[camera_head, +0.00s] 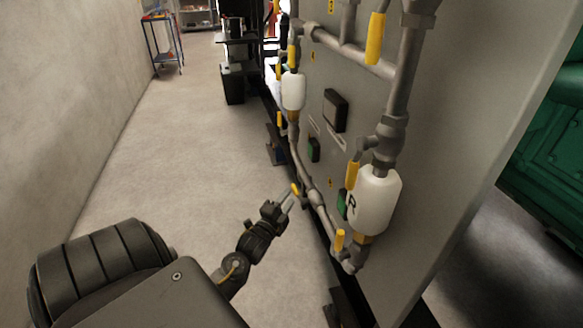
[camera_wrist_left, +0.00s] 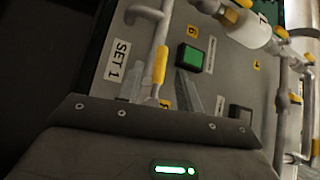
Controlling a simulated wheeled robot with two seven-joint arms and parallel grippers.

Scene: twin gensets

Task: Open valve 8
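My left gripper (camera_head: 288,199) is at the lower pipe of the grey panel (camera_head: 322,68), its fingers apart, with its tips close to a small yellow valve handle (camera_head: 296,189). In the left wrist view the two grey fingers (camera_wrist_left: 160,88) stand apart, and a yellow handle (camera_wrist_left: 160,65) on a grey pipe shows between and beyond them. I cannot tell whether they touch it. No number 8 is readable, so I cannot tell which handle is valve 8. My right gripper is in neither view.
Other yellow handles sit on the pipes, such as one near the top (camera_head: 375,38) and one lower (camera_head: 340,240). Two white bottles (camera_head: 375,200) (camera_head: 293,91) hang in the pipework. A green button (camera_wrist_left: 190,57) is near the fingers. The floor (camera_head: 190,130) left is clear.

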